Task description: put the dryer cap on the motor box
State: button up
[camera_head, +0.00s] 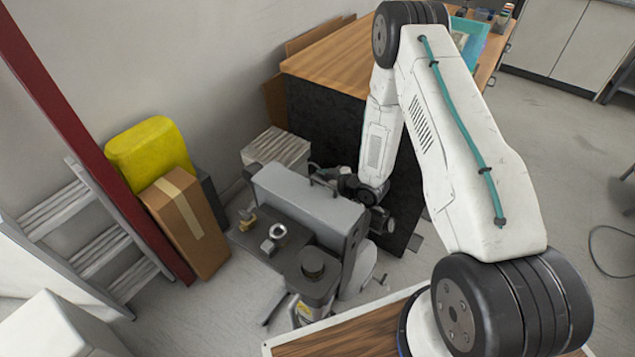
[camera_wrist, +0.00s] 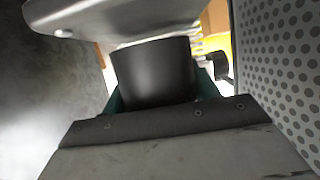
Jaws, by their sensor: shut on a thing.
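My gripper (camera_wrist: 157,95) is shut on a smooth black cylindrical piece, which I take to be the dryer cap (camera_wrist: 154,70); teal finger parts show on both sides of it. In the head view my gripper (camera_head: 340,184) is low beside the far right end of a long grey housing, probably the motor box (camera_head: 300,203). The held cap is hard to make out there. A pale grey rounded body (camera_wrist: 110,16) hangs over the cap's upper edge in the wrist view; I cannot tell whether they touch.
A dark canister with a round black top (camera_head: 312,264) stands in front of the grey housing. A perforated panel (camera_wrist: 280,60) is close on the right in the wrist view. A wooden-topped bench (camera_head: 335,60) stands behind; a cardboard box (camera_head: 185,220) and yellow container (camera_head: 150,152) are left.

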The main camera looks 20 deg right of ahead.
jog(key=shift+f, duration=0.6)
jog(key=shift+f, duration=0.2)
jog(key=o, duration=1)
jog(key=shift+o, duration=0.2)
jog(key=shift+r, duration=0.15)
